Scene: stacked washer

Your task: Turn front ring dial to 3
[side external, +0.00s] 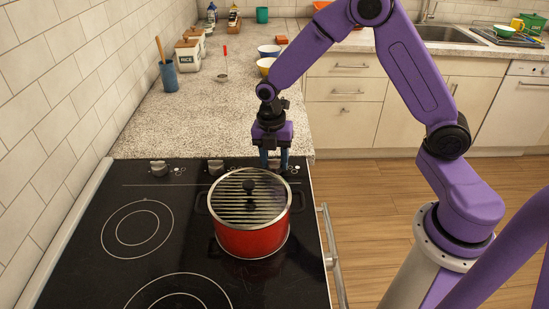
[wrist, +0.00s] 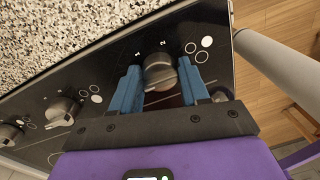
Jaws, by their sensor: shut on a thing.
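In the wrist view a round silver-grey dial (wrist: 159,74) sits on the black cooktop panel, with the marks 1 and 2 printed beyond its far side. The blue fingers of my gripper (wrist: 162,88) stand on either side of this dial and are shut on it. The dial's exact pointer position is hard to read, and no 3 shows. In the side view my gripper (side external: 273,160) points down at the right end of the dial row, behind the pot. The held dial is mostly hidden there.
A red pot (side external: 248,235) with a glass lid stands on the cooktop (side external: 70,255) close to my gripper. Two other dials, the middle one (side external: 216,166) and the left one (side external: 159,168), are to the left. A speckled counter (side external: 200,110) adjoins the dial row.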

